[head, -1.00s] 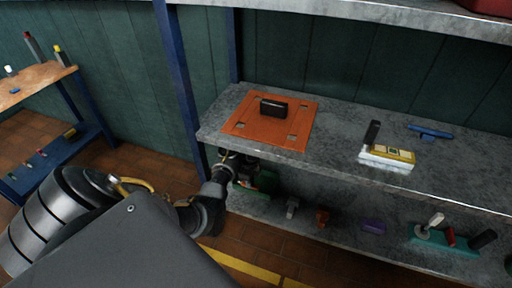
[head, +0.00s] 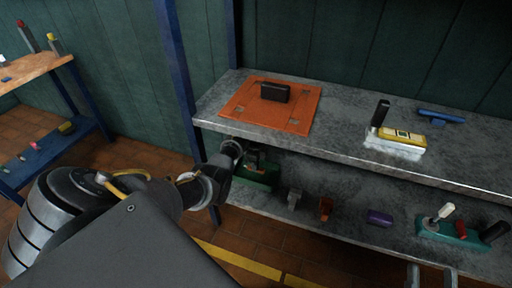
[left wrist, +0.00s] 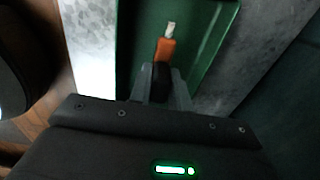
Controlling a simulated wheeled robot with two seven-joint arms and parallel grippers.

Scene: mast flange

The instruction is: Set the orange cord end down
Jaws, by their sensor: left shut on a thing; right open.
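The orange cord end (left wrist: 166,50) has an orange body with a pale metal tip and a black rear part. In the left wrist view, my left gripper (left wrist: 163,76) is shut on its black part. The orange part and tip point away from the gripper over a green tray (left wrist: 205,30). I cannot tell whether the cord end touches the tray. In the head view, my left gripper (head: 254,160) is at the lower shelf's left end, above the green tray (head: 258,180), partly hidden by my arm. My right gripper (head: 431,277) is open and empty at the bottom edge.
The lower shelf (head: 335,190) also holds a grey piece (head: 294,199), an orange-brown piece (head: 325,208), a purple block (head: 379,217) and a teal holder (head: 455,234). The upper shelf above my left gripper carries an orange mat (head: 245,106) with a black block (head: 275,92).

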